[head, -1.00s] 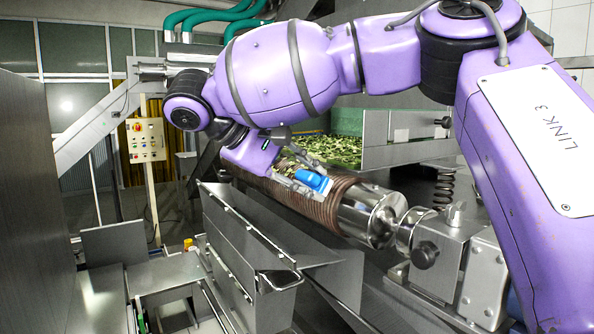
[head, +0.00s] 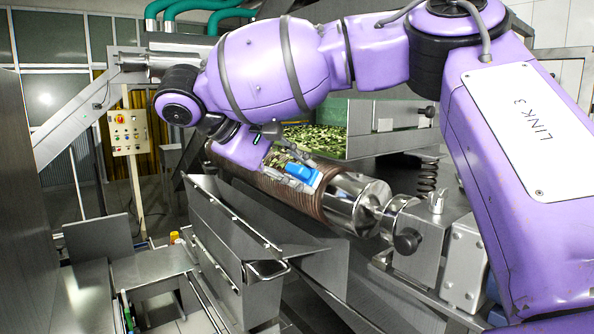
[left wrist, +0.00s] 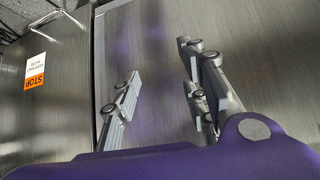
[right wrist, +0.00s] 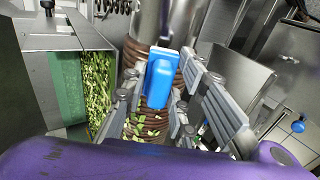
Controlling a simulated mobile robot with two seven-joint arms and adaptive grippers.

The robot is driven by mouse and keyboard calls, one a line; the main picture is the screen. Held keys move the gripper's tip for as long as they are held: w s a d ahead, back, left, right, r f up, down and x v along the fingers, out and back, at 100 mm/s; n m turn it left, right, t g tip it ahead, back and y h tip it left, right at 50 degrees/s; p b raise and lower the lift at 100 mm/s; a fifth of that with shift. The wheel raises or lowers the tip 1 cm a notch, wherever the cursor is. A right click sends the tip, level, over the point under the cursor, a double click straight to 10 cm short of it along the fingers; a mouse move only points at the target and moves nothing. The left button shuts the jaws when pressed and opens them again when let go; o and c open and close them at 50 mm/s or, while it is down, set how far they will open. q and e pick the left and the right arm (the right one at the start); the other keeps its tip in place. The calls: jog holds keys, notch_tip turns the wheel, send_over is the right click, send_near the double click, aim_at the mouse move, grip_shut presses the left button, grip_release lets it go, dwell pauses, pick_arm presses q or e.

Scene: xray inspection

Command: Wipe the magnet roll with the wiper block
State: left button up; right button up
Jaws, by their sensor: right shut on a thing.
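The magnet roll (head: 313,199) lies slanted across the middle of the head view, with a brown ridged surface and a shiny steel end drum (head: 358,203). The blue wiper block (head: 300,171) is on or just above its upper side; I cannot tell whether it touches. My right gripper (head: 296,176) is shut on the block, one finger on each side in the right wrist view (right wrist: 163,85). Green leafy bits (right wrist: 145,127) lie on the roll below the block. Part of the roll is hidden behind my right gripper. My left gripper (left wrist: 160,92) is open and empty before a steel panel.
A bin of green leaves (head: 322,139) stands behind the roll. A steel trough (head: 232,240) with a handle runs along its front. A bearing block (head: 420,245) holds the roll's near end. A control box (head: 128,132) stands at the left. A stop sign (left wrist: 34,72) is on the panel.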

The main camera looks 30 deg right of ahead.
jog(key=shift+x, duration=0.95)
jog(key=shift+w+a, duration=0.1)
jog(key=shift+w, duration=0.9)
jog(key=shift+w+a, duration=0.15)
jog(key=shift+w, duration=0.85)
jog(key=shift+w, duration=3.6)
jog(key=shift+s+d, duration=0.2)
jog(key=shift+s, duration=2.65)
jog(key=shift+s+d, duration=0.15)
jog(key=shift+s, duration=2.7)
jog(key=shift+v, duration=3.05)
